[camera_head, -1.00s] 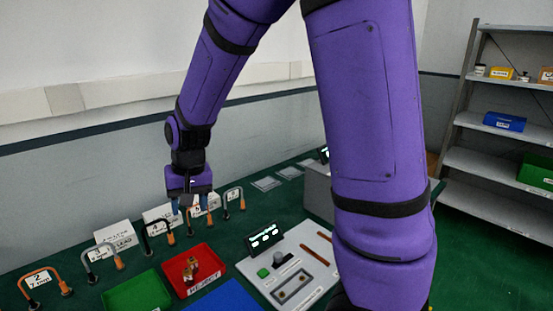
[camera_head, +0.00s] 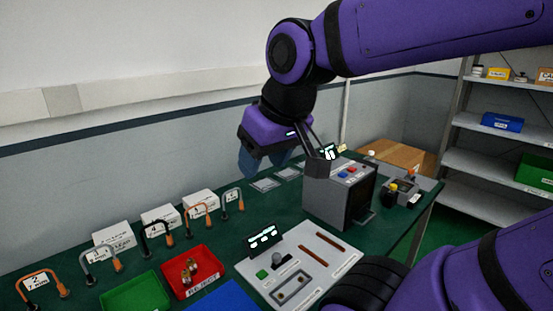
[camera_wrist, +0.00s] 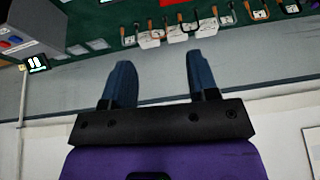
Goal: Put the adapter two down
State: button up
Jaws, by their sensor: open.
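My gripper (camera_head: 264,165) is open and empty, raised above the back of the green table, left of the grey instrument box. In the wrist view its two blue fingers (camera_wrist: 158,65) are spread with nothing between them. I cannot tell for sure which thing is adapter two. Small brass pieces (camera_head: 190,268) stand in the red reject tray (camera_head: 207,256), well away from my gripper. A hooped cable with orange ends (camera_head: 40,282) stands at the far left by a card marked 2. No adapter is in my gripper.
Several more hooped cables and white boxes (camera_head: 160,218) line the table's back left. A green tray (camera_head: 137,294) and a pale fixture board (camera_head: 300,262) lie in front. The grey instrument box (camera_head: 335,195) stands to the right. Flat grey pads (camera_head: 265,185) lie beneath my gripper.

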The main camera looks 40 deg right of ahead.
jog(key=shift+s+d+r, duration=0.1)
jog(key=shift+s+d, duration=0.05)
jog(key=shift+s, duration=0.5)
jog(key=shift+s+d+r, duration=0.1)
jog(key=shift+s, duration=0.5)
dwell(0.3)
